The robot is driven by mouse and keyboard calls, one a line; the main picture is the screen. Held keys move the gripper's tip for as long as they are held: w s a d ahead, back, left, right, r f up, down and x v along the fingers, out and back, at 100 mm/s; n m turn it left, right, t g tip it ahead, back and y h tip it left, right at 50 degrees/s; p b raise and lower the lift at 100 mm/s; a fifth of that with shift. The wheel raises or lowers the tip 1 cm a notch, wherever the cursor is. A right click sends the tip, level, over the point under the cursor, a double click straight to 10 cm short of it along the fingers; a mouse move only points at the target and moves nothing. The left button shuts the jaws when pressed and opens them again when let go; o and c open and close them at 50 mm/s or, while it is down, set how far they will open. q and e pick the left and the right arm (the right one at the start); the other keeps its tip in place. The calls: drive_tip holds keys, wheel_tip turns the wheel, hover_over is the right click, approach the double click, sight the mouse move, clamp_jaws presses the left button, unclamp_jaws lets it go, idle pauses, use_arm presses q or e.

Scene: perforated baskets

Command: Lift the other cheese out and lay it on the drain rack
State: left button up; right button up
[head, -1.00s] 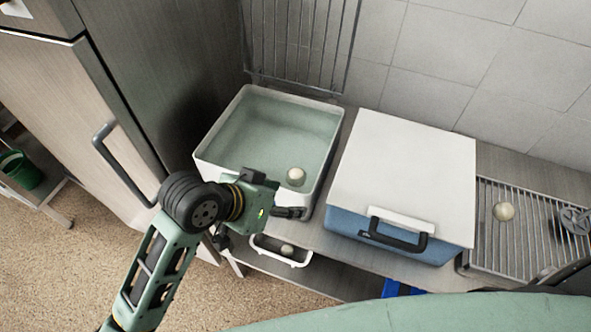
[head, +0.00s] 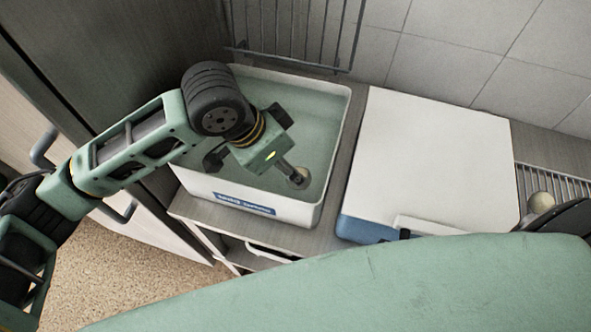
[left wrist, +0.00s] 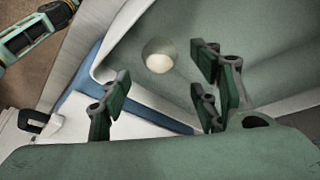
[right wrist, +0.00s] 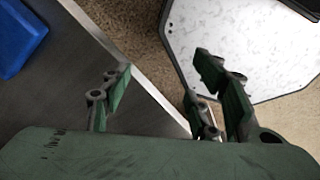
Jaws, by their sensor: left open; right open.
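A white basin (head: 350,115) of pale greenish liquid stands at the left of the counter. A round cream cheese (head: 305,174) is in its front right part, partly hidden by a finger. My left gripper (head: 297,177) reaches down over the basin at this cheese. In the left wrist view, the cheese (left wrist: 159,57) shows between and beyond the open fingers (left wrist: 160,88), with nothing gripped. Another cheese (head: 541,202) lies on the drain rack (head: 560,184) at far right. My right gripper (right wrist: 155,92) is open and empty in its wrist view, away from the cheeses.
A blue box with a white lid (head: 435,150) stands between basin and rack. A wire grid (head: 290,35) hangs behind the basin. A steel cabinet (head: 110,70) stands close on the left. A blue object (right wrist: 20,40) shows in the right wrist view.

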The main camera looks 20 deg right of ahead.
sight(291, 182)
use_arm(q)
drive_tip(key=f, duration=0.1)
drive_tip(key=f+p, duration=0.1)
drive_tip(key=shift+s+d+f, duration=0.4)
drive_tip(key=p+x, duration=0.1)
drive_tip(key=x, duration=0.2)
drive_tip(key=shift+w+a+f, duration=0.1)
drive_tip(key=shift+w+f, duration=0.05)
drive_tip(key=shift+f, duration=0.15)
drive_tip(key=c, duration=1.3)
use_arm(e)
drive_tip(key=shift+s+d+r, duration=0.15)
drive_tip(key=shift+s+r, duration=0.6)
drive_tip(key=shift+r, duration=0.35)
